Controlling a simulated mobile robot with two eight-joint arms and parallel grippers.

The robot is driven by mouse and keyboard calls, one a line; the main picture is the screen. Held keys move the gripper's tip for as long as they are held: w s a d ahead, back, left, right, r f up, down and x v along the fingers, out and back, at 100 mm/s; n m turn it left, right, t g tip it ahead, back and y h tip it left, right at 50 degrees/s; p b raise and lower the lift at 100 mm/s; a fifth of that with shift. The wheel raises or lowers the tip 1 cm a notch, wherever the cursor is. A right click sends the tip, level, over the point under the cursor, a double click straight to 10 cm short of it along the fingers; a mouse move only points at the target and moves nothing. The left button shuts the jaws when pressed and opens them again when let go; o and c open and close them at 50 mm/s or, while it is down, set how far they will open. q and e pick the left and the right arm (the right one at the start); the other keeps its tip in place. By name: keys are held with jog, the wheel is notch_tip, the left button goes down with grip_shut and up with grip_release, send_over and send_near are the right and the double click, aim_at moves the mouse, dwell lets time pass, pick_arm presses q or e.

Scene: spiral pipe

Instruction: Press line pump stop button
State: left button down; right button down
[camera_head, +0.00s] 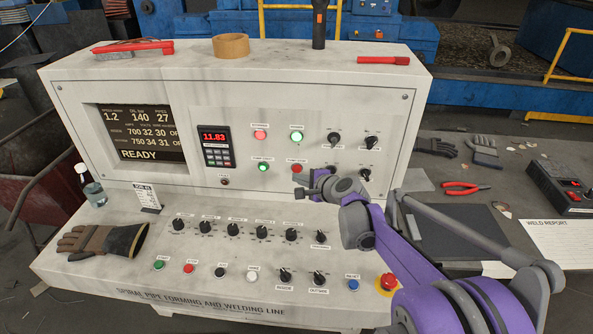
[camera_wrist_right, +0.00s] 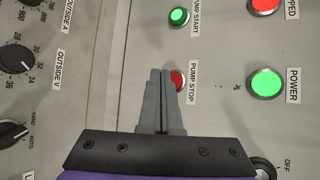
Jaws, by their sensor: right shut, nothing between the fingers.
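The pump stop button (camera_head: 297,168) is a small red button under its label on the upright panel. In the right wrist view the red button (camera_wrist_right: 178,83), labelled PUMP STOP, is partly hidden behind my fingertips. My right gripper (camera_head: 306,189) is shut and empty, just below and right of the button in the head view. In the right wrist view its closed fingertips (camera_wrist_right: 160,73) overlap the button's left edge. I cannot tell whether they touch the button. My left gripper is not in view.
The green pump start button (camera_head: 263,167) sits left of the stop button. Lit red (camera_head: 260,134) and green (camera_head: 297,136) indicators are above, with dark knobs (camera_head: 334,138) to the right. A red emergency stop (camera_head: 388,282) and a glove (camera_head: 100,241) are on the lower desk.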

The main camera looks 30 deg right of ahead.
dwell(0.3)
jog(key=shift+w+d, duration=0.3)
jog(key=shift+w, duration=0.05)
jog(key=shift+w+d, duration=0.2)
jog(key=shift+w, duration=0.1)
dwell(0.6)
dwell(0.4)
jog(key=shift+s+a, duration=0.5)
jog(key=shift+s, duration=0.15)
jog(key=shift+s+a, duration=0.75)
jog(key=shift+s, duration=0.3)
jog(key=shift+s+a, duration=0.7)
jog(key=shift+s, duration=0.3)
